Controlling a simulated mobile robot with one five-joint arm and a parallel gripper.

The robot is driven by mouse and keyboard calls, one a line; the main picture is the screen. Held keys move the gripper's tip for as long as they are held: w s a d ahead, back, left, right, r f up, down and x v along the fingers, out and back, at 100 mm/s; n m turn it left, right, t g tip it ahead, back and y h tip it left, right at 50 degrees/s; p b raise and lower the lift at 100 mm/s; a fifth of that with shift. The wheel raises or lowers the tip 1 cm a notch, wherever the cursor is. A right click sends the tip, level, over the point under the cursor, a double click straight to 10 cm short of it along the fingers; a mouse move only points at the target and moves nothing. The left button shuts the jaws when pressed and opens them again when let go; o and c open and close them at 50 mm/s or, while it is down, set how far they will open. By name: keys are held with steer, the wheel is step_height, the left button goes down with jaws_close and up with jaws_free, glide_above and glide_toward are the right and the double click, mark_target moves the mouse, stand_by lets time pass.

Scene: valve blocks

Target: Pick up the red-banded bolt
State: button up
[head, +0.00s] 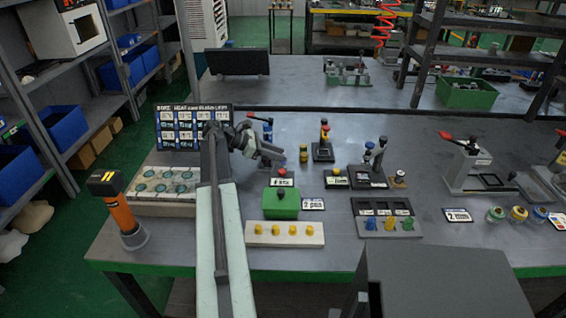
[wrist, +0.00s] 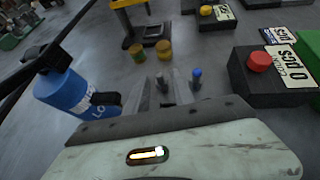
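My gripper (wrist: 166,84) reaches over the bench at the end of my arm; it also shows in the head view (head: 268,153). Its pale fingers appear apart. A small dark grey upright bolt (wrist: 162,84) shows between or just beyond the fingertips; I cannot tell whether they touch it. A blue-topped bolt (wrist: 196,77) stands just right of the fingers. No red band can be made out on either bolt, and I cannot identify the red-banded bolt with certainty in either view.
Two yellowish cylinders (wrist: 163,49) stand beyond the fingers. A black block with a red button (wrist: 258,62) is to the right. A green box (head: 281,204) and pale yellow-peg tray (head: 285,241) sit nearer me.

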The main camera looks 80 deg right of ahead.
steer(key=shift+s+d+f, duration=0.15)
steer(key=shift+s+f, duration=0.15)
steer(key=shift+s, duration=0.2)
jaws_close()
step_height(320, 180, up, 16)
steer(key=p, duration=1.6)
